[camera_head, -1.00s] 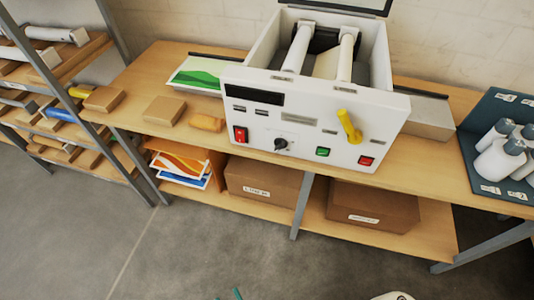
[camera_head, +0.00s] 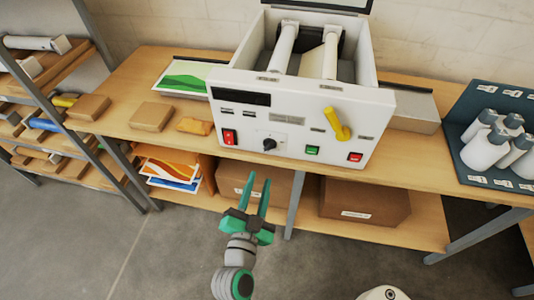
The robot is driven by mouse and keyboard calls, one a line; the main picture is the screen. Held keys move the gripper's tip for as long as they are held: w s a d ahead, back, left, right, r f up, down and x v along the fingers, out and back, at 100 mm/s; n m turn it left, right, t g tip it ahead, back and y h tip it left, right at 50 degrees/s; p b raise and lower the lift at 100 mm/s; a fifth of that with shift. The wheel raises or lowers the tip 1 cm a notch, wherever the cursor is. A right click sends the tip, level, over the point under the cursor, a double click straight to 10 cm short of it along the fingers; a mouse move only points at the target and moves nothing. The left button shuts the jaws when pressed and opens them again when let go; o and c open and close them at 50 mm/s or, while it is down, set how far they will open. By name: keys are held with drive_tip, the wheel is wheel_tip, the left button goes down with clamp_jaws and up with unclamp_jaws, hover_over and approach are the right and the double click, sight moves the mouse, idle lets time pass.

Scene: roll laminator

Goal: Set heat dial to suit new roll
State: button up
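The heat dial (camera_head: 269,144) is a small black knob on the lower front panel of the white laminator (camera_head: 300,112). A red switch (camera_head: 229,137) is left of it and a green button (camera_head: 312,150) right of it. Two white rolls (camera_head: 284,50) lie inside the open top of the machine. The dial's marks are too small to read. My gripper (camera_head: 257,188) is green, with its two fingers apart and nothing between them. In the picture it is below the dial, in front of the lower shelf, and it does not touch the dial.
A yellow lever (camera_head: 336,123) and a red button (camera_head: 355,156) are on the panel's right. Brown blocks (camera_head: 152,116) and a yellow cloth-like item (camera_head: 195,126) lie left of the machine. White bottles (camera_head: 486,147) stand in a dark holder at right.

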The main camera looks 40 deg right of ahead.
sight(269, 149)
drive_tip(key=x, duration=1.1)
drive_tip(key=shift+s+d+r, duration=0.1)
drive_tip(key=shift+s+d, duration=0.05)
clamp_jaws()
